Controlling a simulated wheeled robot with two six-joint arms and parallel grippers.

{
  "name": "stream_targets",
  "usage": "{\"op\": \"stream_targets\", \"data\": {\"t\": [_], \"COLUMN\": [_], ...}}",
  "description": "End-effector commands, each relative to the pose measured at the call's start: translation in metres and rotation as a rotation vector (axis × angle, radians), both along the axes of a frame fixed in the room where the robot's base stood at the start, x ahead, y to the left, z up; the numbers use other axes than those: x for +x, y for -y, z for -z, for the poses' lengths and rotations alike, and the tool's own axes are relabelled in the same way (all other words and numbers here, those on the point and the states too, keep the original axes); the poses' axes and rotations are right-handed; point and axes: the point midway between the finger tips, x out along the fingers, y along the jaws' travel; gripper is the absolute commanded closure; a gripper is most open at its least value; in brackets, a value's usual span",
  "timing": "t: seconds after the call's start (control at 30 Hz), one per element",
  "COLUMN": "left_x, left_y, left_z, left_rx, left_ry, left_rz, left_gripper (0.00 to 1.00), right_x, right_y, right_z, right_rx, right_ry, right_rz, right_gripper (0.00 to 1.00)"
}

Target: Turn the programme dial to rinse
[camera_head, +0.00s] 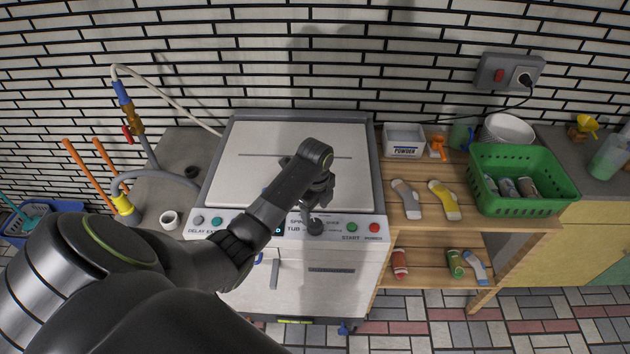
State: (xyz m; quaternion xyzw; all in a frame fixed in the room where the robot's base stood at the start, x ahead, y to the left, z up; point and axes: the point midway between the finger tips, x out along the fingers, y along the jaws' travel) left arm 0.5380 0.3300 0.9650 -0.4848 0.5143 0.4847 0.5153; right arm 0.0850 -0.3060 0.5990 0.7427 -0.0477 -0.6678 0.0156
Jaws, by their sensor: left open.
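The washing machine (230,180) stands against the tiled wall, with its control panel (345,222) along the front top edge. A dark programme dial (316,228) sits on the panel, with small lettering around it that I cannot read fully; its setting is unclear. My left gripper (314,212) is open, just above and at the dial, pointing down. I cannot tell whether its fingers touch the dial. A green START button (352,227) and a red POWER button (374,227) are right of the dial. My right gripper is not in view.
A wooden shelf (500,226) on the right holds socks, a powder box (404,140) and a green basket (522,204). A hose and tap (130,118) are at the left. A wall socket (510,73) is at upper right. The tiled floor at front right is clear.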

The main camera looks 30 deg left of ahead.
Motion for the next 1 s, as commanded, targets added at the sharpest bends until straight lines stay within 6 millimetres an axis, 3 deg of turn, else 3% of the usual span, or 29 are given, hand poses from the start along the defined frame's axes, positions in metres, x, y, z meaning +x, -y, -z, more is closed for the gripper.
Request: {"op": "stream_targets", "data": {"t": [0.27,0.3,0.4,0.7,1.0], "left_x": [0.001,0.000,0.000,0.000,0.000], "left_y": [-0.001,0.000,0.000,0.000,-0.001], "left_z": [-0.068,-0.081,-0.096,-0.121,-0.124], "left_rx": [0.004,0.002,0.001,0.000,0.000], "left_ry": [0.007,0.001,0.000,0.002,0.003], "left_rz": [0.002,0.001,0.001,0.000,0.000], "left_gripper": [0.41,0.41,0.41,0.41,0.41], "right_x": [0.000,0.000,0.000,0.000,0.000], "right_y": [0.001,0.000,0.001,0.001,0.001], "right_z": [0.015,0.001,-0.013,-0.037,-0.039], "right_rx": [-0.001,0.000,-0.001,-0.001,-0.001], "right_ry": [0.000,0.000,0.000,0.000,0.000], "right_rz": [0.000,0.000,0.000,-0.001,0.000], "right_gripper": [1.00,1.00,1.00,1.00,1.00]}}
